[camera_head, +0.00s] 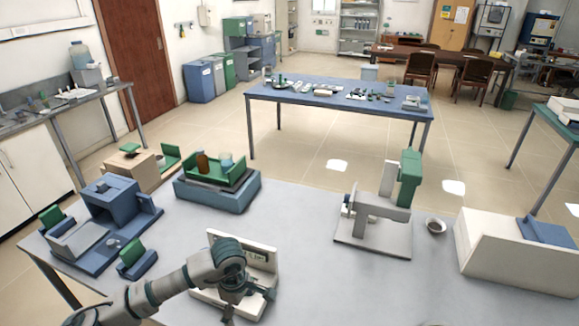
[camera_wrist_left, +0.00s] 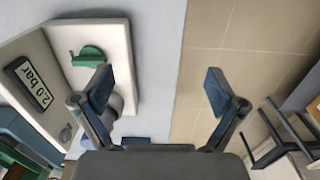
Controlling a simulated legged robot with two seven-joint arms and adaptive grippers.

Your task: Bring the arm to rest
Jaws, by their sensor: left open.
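My left arm (camera_head: 170,295) comes in from the lower left of the head view and reaches over the near table. Its gripper (camera_head: 245,302) is in front of a white device (camera_head: 262,252) with a small display. In the left wrist view the gripper (camera_wrist_left: 158,90) is open, with its two fingers wide apart and nothing between them. The white device (camera_wrist_left: 118,55) shows there on the left, with a "2.0 bar" display (camera_wrist_left: 30,84) and a green knob (camera_wrist_left: 88,56). The left finger overlaps the device in that view; I cannot tell if they touch. My right gripper is not in view.
The grey table (camera_head: 320,285) also holds a blue device (camera_head: 110,205), a blue-green tray with bottles (camera_head: 215,195), a grey-green stand (camera_head: 375,210), a small bowl (camera_head: 435,226) and a large white unit (camera_head: 500,250). Bare tabletop lies right of my gripper.

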